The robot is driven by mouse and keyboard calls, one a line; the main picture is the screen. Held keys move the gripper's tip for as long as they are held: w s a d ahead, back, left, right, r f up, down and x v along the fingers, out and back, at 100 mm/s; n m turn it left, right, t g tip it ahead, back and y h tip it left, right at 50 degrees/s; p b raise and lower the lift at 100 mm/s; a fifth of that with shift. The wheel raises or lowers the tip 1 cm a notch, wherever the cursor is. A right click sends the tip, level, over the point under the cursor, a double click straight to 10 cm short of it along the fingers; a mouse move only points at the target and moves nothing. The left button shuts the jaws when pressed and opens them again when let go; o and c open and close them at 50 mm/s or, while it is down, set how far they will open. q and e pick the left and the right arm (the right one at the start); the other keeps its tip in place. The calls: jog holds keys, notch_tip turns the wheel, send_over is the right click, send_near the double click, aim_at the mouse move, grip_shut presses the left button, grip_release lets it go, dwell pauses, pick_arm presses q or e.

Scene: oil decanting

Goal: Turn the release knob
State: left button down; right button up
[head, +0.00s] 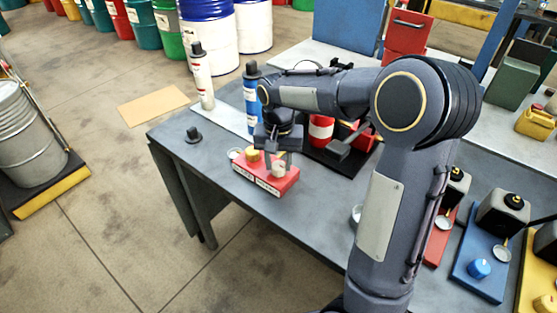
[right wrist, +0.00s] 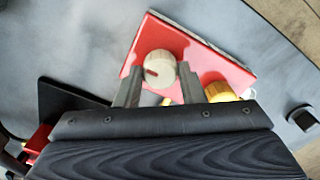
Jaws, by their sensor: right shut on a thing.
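A red control box (head: 265,188) with pale labels on its front sits near the front left edge of the grey table. On top are a cream knob (head: 279,170) and a yellow knob (head: 252,155). The labels are too small to read, so I cannot tell which is the release knob. My right gripper (head: 279,158) reaches down over the box. In the right wrist view, the right gripper's fingers (right wrist: 160,84) are on either side of the cream knob (right wrist: 156,65), shut on it; its red mark shows. The yellow knob (right wrist: 220,91) is outside the fingers. My left gripper is not in view.
A white cylinder (head: 203,82) and a blue cylinder (head: 251,100) stand behind the box. A small black-topped object (head: 194,135) is at the table's left edge. Black containers on red and blue (head: 484,265) bases stand at the right. The front of the table is clear.

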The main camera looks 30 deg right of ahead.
aim_at(280, 167)
jog(key=o, duration=1)
notch_tip(280, 167, up, 8)
jog(key=shift+f, duration=0.2)
jog(key=shift+r, duration=0.15)
jog(key=shift+s+r, duration=0.1)
jog(key=shift+s, duration=0.3)
jog(key=s+a+f+n+t+y, duration=0.1)
jog(key=s+a+t, duration=0.1)
jog(key=s, duration=0.5)
jog(key=s+a+f+n+t+y, duration=0.1)
jog(key=s+a+n, duration=0.1)
jog(key=s, duration=0.5)
jog(key=s+a+f+n+t+y, duration=0.1)
jog(key=s+a+n+t, duration=0.1)
jog(key=s, duration=0.5)
jog(key=shift+s+a+t+y+p, duration=0.3)
jog(key=shift+a+y+p, duration=0.1)
jog(key=shift+a, duration=0.25)
